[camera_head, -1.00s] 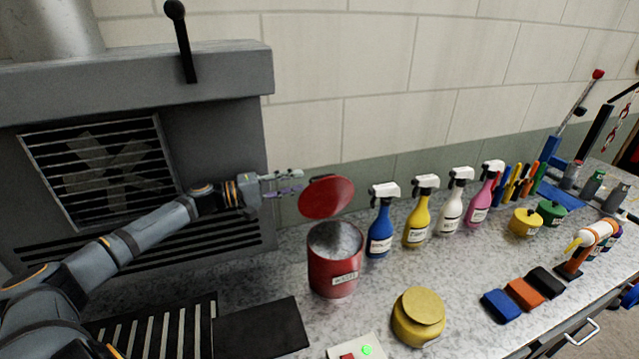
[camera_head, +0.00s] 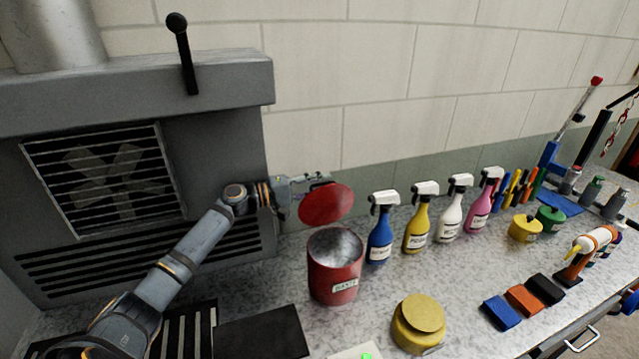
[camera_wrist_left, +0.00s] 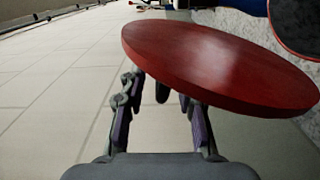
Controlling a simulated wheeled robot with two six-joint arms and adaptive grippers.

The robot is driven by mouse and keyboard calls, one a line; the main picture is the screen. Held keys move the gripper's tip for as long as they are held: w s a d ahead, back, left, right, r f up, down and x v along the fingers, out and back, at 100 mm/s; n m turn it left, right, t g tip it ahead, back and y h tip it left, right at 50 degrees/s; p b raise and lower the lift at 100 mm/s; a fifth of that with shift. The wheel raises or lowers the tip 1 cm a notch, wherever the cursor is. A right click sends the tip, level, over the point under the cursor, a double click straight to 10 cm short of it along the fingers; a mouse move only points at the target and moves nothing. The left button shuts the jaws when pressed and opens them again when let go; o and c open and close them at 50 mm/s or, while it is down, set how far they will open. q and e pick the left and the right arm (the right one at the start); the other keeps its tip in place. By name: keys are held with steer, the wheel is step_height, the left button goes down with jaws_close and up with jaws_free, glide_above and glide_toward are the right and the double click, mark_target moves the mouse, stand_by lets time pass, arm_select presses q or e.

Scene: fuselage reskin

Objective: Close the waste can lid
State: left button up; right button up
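The red waste can (camera_head: 334,283) stands on the speckled counter with its mouth open and a label on its front. Its round red lid (camera_head: 327,204) is raised and tilted up above the back of the can. My left gripper (camera_head: 318,181) is at the lid's upper left edge, partly behind it. In the left wrist view the lid (camera_wrist_left: 225,65) spans the upper right, in front of the fingertips. The left fingers (camera_wrist_left: 160,115) are spread apart with nothing seen between them; whether they touch the lid is unclear. My right gripper is not seen.
A blue spray bottle (camera_head: 380,235) stands close right of the can, with several more bottles beyond. A yellow round container (camera_head: 418,325) sits in front right. A grey vented machine (camera_head: 130,170) is at left, with a black mat (camera_head: 262,335) before it.

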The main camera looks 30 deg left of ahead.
arm_select(q)
steer(key=c, duration=0.6)
jaws_close()
steer(key=shift+f, duration=0.1)
